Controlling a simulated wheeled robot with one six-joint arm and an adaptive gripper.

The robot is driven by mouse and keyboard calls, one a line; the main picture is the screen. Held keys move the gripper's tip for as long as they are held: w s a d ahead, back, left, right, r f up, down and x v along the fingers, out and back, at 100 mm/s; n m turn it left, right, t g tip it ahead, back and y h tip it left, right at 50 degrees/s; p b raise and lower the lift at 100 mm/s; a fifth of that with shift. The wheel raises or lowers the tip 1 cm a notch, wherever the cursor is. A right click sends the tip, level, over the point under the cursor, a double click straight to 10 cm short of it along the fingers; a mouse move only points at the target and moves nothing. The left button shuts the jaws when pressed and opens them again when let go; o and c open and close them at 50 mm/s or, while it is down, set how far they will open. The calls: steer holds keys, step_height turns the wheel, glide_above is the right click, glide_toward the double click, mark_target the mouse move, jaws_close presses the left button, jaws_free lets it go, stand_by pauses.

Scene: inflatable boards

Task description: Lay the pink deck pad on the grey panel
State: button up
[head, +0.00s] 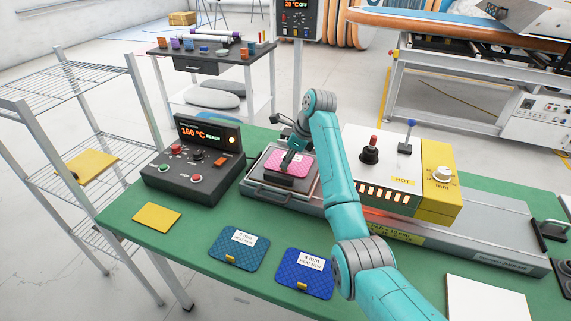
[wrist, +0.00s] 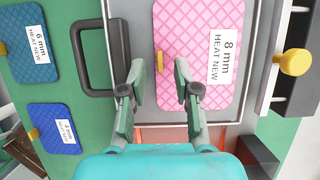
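The pink deck pad (head: 297,162), quilted and with an "8 mm HEAT NEW" label, lies on the grey panel (head: 261,188) of the handled tray beside the hot unit. In the wrist view the pad (wrist: 185,22) lies flat over the grey panel (wrist: 254,50), with a yellow tab (wrist: 159,63) at its left edge. My gripper (wrist: 159,68) is open above the pad's left edge. One finger is on each side of the tab, with clear gaps and nothing held.
Two blue pads, 6 mm (head: 239,249) and 4 mm (head: 304,274), and a yellow pad (head: 157,217) lie on the green bench. A control box (head: 190,170) reading 160 °C stands left of the tray. The "HOT" unit (head: 398,172) stands right of it.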

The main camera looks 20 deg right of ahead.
steer(key=shift+v, duration=2.65)
